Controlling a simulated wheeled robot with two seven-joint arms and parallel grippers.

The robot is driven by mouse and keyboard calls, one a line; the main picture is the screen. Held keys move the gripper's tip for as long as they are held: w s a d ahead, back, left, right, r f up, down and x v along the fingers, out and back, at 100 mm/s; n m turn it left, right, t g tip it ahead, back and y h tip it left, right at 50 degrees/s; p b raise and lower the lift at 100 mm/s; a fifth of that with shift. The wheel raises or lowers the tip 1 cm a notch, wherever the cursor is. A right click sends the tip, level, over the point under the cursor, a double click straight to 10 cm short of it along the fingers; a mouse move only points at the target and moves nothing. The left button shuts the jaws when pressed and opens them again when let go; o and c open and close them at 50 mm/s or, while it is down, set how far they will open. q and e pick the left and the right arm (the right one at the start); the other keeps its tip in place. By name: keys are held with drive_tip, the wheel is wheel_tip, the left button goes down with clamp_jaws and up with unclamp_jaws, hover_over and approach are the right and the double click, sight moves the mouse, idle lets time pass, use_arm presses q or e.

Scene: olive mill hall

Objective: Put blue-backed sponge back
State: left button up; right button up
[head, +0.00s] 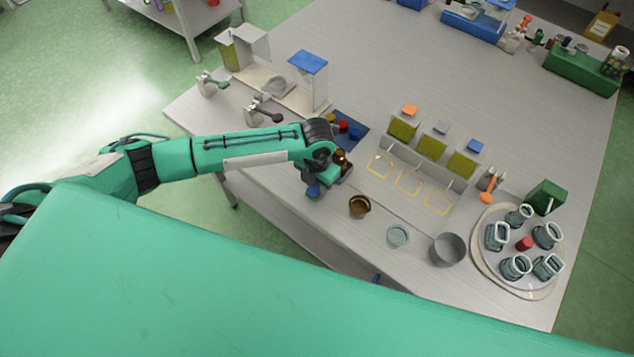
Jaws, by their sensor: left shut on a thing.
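My left gripper (323,184) reaches in from the left and is low over the table's front part. It is shut on a small blue thing (314,190), which looks like the blue-backed sponge; the fingers hide most of it, so I cannot tell whether it touches the table. A dark blue mat (359,143) with small yellow, red and blue pieces lies just behind the gripper. My right gripper is out of view.
A brown cup (359,206), a glass dish (397,236) and a grey bowl (447,249) stand right of the gripper. Behind them is a grey panel (400,160) with yellow outlines and olive boxes (402,128). A round tray (488,279) holds several jars.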

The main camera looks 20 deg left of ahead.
sight(317, 186)
use_arm(q)
drive_tip(key=shift+f, duration=0.45)
drive_tip(key=shift+f, duration=0.2)
drive_tip(key=o, duration=0.9)
drive_tip(key=shift+o, duration=0.2)
drive_tip(key=shift+r, duration=0.1)
wheel_tip(317, 186, up, 12)
drive_tip(key=b, duration=0.2)
drive_tip(key=shift+s, duration=0.1)
